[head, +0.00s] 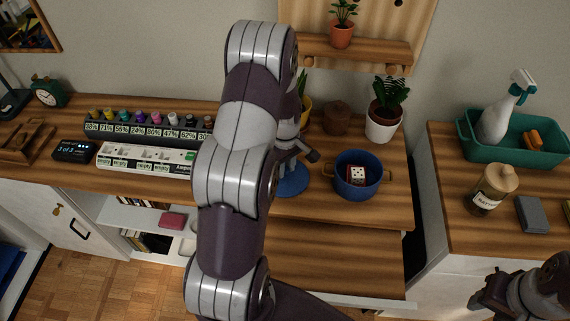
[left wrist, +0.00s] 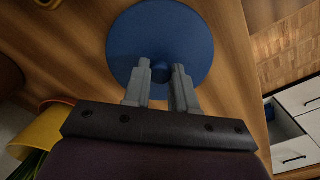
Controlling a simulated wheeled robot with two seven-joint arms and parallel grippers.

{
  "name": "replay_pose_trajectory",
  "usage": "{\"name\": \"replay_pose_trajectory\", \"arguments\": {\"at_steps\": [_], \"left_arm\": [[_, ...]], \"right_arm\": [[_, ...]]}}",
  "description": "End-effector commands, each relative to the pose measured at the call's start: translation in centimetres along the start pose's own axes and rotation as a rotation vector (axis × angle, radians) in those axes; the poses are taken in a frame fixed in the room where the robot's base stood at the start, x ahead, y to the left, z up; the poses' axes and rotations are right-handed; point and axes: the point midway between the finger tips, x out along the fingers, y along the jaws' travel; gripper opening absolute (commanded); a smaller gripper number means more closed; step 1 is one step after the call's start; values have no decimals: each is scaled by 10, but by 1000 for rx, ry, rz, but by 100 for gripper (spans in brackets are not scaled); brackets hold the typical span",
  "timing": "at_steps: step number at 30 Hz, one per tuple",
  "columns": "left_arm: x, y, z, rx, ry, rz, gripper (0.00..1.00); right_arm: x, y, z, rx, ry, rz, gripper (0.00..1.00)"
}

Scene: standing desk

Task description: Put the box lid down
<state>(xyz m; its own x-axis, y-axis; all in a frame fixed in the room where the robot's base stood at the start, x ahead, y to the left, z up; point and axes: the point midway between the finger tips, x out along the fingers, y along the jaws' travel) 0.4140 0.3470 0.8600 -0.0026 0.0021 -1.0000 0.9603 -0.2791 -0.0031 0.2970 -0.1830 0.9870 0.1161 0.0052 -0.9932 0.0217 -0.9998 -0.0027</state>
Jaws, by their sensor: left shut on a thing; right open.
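The box lid (head: 293,183) is a flat blue disc, partly hidden behind my left arm in the head view. My left gripper (head: 292,155) is above it, and its fingers are mostly hidden there. In the left wrist view the lid (left wrist: 160,28) lies beyond my left gripper (left wrist: 161,75), whose fingertips close on its small central knob. I cannot tell whether the lid touches the desk. My right gripper (head: 483,291) is open and empty at the lower right.
A potted plant (head: 383,121) and a brown pot (head: 337,118) stand behind the box. A gap separates the right counter (head: 445,215).

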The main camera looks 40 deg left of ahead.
Motion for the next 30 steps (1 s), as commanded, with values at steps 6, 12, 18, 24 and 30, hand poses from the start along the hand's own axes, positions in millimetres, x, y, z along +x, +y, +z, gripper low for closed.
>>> {"name": "replay_pose_trajectory", "arguments": {"at_steps": [6, 12, 18, 24, 30], "left_arm": [[0, 0, 0, 0, 0, 0, 0], [3, 0, 0, 0, 0, 0, 52], [2, 0, 0, -1, 0, 0, 52], [-15, 1, -1, -1, 3, 4, 52], [-69, 1, -1, -1, 4, 5, 52]], "right_arm": [[1, 0, 0, 0, 0, 0, 43], [2, 0, 0, 0, 0, 0, 43], [2, 0, 0, 0, 0, 0, 43], [1, 0, 0, 0, 0, 0, 43], [3, 0, 0, 0, 0, 0, 43]]}}
